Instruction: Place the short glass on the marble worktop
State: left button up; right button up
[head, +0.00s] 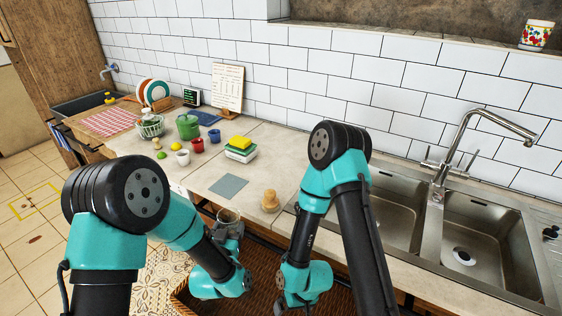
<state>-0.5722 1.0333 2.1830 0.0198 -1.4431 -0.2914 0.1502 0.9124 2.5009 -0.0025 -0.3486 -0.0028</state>
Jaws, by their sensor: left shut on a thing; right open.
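The short glass (228,215) is clear, and its rim shows just in front of the worktop's front edge. My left gripper (230,229) is shut on it, and the fingers hide its lower part. The marble worktop (278,146) is the pale counter along the tiled wall. A grey-blue square mat (229,186) lies on it, just behind the glass. My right gripper (281,305) is open, low at the bottom edge of the head view, partly hidden by its own wrist.
A wooden pear-shaped object (270,201) stands near the front edge, right of the mat. Stacked boxes with a yellow sponge (241,142), red cups (197,146), a white cup (182,157) and a green pot (187,126) stand farther back. The sink (480,238) lies right. A woven basket (262,270) is below.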

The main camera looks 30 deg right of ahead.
aim_at(232, 220)
pick_arm(q)
jog(key=x, duration=1.3)
jog(key=shift+w+d+r, duration=0.1)
jog(key=shift+w+d, duration=0.1)
jog(key=shift+w, duration=0.1)
jog(key=shift+w+d, duration=0.1)
jog(key=x, duration=0.4)
jog(key=shift+f, duration=0.2)
jog(key=shift+f, duration=0.15)
jog(key=o, duration=1)
jog(key=shift+o, duration=0.2)
jog(key=v, duration=1.2)
